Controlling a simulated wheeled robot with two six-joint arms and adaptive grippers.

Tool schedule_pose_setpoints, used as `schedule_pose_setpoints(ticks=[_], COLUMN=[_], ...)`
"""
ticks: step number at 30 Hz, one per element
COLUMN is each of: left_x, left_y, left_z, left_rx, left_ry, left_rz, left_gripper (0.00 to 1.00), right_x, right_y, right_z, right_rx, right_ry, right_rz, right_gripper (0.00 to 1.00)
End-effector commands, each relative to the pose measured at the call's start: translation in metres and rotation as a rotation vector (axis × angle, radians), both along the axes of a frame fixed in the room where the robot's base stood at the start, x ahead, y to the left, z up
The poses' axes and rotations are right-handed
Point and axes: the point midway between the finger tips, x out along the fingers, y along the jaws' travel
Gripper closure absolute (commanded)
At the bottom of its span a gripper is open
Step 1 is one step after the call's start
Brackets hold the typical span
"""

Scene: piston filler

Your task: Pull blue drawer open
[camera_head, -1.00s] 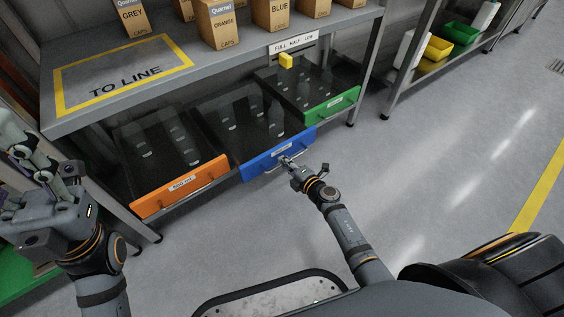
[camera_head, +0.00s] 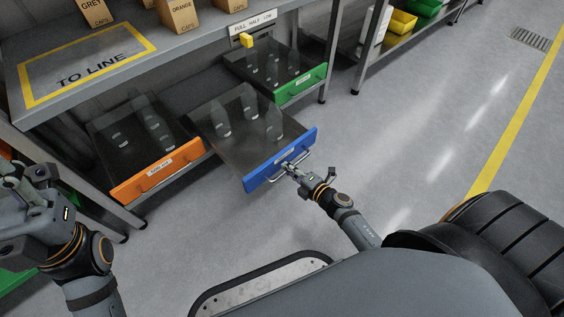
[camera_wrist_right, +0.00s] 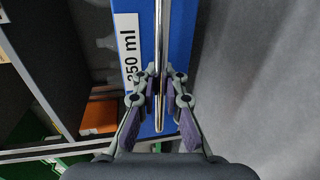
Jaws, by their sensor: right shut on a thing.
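The blue drawer (camera_head: 281,161) is slid well out from under the bench, further than the orange and green drawers beside it. Clear bottles stand inside it. My right gripper (camera_head: 288,168) is at its metal bar handle. In the right wrist view the fingers of the right gripper (camera_wrist_right: 161,82) are closed around the handle (camera_wrist_right: 162,40), beside a "250 ml" label (camera_wrist_right: 130,52) on the blue front (camera_wrist_right: 180,40). My left gripper (camera_head: 30,185) hangs at the left edge, away from the drawers; its fingertips are partly cut off, so its opening is unclear.
The orange drawer (camera_head: 155,172) is left of the blue one and the green drawer (camera_head: 300,85) is to its right. The bench top (camera_head: 185,50) with boxes is above. A yellow slider (camera_head: 246,40) sits below a "FULL HALF LOW" sign. Floor (camera_head: 400,150) to the right is clear.

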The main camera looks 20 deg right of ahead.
Motion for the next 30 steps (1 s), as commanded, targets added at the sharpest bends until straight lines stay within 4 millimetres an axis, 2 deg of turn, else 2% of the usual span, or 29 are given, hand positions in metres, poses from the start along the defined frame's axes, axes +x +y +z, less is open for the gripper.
schedule_pose_setpoints(ticks=[8,21,22,27,30], left_x=[0.000,0.000,0.000,0.000,0.000], left_y=[0.000,0.000,0.000,0.000,0.000], left_z=[-0.001,-0.001,-0.001,-0.001,-0.001], left_rx=[0.001,0.001,0.001,0.001,0.001], left_ry=[0.000,0.001,0.001,0.001,0.001], left_rz=[0.001,0.001,0.001,0.001,0.001], left_gripper=[0.60,0.60,0.60,0.60,0.60], right_x=[-0.014,-0.016,-0.016,-0.016,-0.016], right_y=[-0.006,-0.007,-0.007,-0.006,-0.006], right_z=[0.001,0.001,0.001,0.001,0.001], right_rx=[0.000,0.000,0.000,0.000,-0.001], right_ry=[-0.002,-0.002,-0.002,-0.002,-0.001], right_rz=[-0.001,-0.001,-0.001,-0.001,-0.001], right_gripper=[1.00,1.00,0.90,0.68,0.68])
